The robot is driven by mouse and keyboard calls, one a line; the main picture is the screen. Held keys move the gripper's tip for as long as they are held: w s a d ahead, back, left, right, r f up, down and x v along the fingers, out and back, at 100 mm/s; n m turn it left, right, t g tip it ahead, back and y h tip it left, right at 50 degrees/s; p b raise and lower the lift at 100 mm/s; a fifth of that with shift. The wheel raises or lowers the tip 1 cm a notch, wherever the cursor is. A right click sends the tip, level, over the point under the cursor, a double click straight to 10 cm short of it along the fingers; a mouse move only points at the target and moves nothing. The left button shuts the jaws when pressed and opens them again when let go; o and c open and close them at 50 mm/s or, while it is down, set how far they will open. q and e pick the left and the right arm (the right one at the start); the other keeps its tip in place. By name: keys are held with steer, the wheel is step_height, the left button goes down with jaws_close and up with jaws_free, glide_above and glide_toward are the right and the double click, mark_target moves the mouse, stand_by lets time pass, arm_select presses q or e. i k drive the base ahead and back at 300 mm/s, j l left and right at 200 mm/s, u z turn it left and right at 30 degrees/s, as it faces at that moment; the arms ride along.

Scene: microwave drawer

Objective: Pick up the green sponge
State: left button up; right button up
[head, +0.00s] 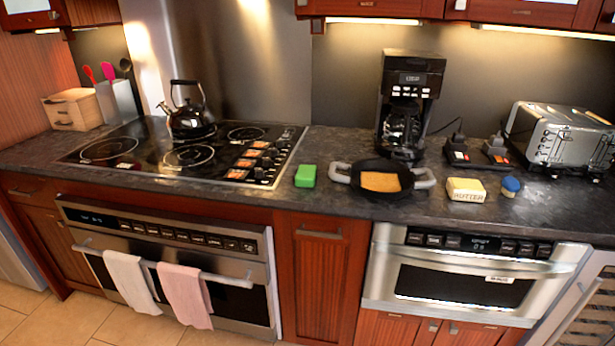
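The green sponge (305,176) is a small bright green block. It lies on the dark stone countertop (335,209) near the front edge, between the cooktop and a black pan. Nothing covers it, and a narrow gap parts it from the pan's left handle. Neither of my grippers shows in the head view.
The black pan (352,181) with a toast-like slice stands right of the sponge. The glass cooktop (217,153) with a kettle (191,117) is to its left. A coffee maker (409,98), a butter block (466,189) and a toaster (562,136) stand further right. Counter behind the sponge is clear.

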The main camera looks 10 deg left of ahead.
mark_target(306, 177)
steer(key=i+j+z, duration=0.1)
steer(key=j+z, duration=0.25)
steer(key=j, duration=0.25)
steer(key=j+z, duration=0.35)
steer(key=j, duration=0.3)
steer(key=i, duration=0.05)
